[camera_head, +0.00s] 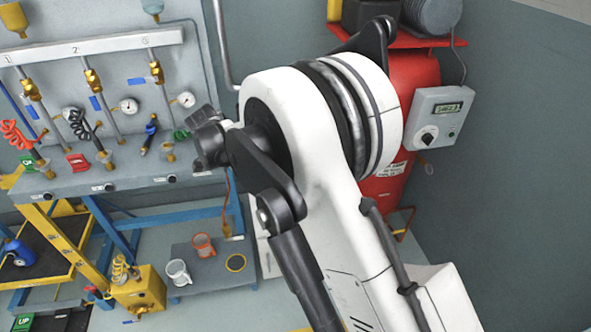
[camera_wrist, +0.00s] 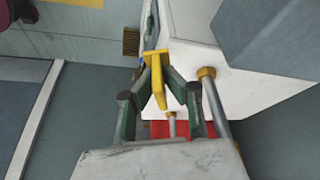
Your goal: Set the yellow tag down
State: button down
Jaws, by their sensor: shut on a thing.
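In the wrist view my gripper (camera_wrist: 159,80) points away from the camera, with its two dark green-grey fingers closed in on a yellow piece. This yellow piece, which looks like the yellow tag (camera_wrist: 154,60), is narrow and lies between the fingertips, with a wider bar at its far end. It is held near a white-sided block; whether it touches anything there I cannot tell. In the head view my own arm fills the middle, and I cannot make out the tag or the fingertips.
In the wrist view metal pipes with brass ends (camera_wrist: 208,73) stand close on the right. In the head view a bench (camera_head: 120,175) with valves and coloured tags is at left. A low grey table (camera_head: 210,268) holds two mugs. A red tank (camera_head: 412,90) stands at right.

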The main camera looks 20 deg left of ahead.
jog(key=w+d, duration=0.3)
jog(key=w, duration=0.1)
jog(key=w+d+b, duration=0.1)
jog(key=w+d, duration=0.3)
jog(key=w, duration=0.1)
jog(key=w+d, duration=0.3)
jog(key=w, duration=0.1)
jog(key=shift+w+d, duration=0.15)
jog(key=shift+w, duration=0.15)
jog(key=shift+w+d+f+b, duration=0.1)
jog(key=shift+f+b, duration=0.25)
jog(key=shift+f, duration=0.55)
jog(key=shift+w+d+f+b, duration=0.1)
jog(key=shift+f+b, duration=0.25)
jog(key=shift+f, duration=0.5)
jog(key=shift+f, duration=0.15)
jog(key=c, duration=1.8)
grip_release()
jog(key=shift+c, duration=0.2)
jog(key=p+v, duration=0.2)
jog(key=v, duration=1)
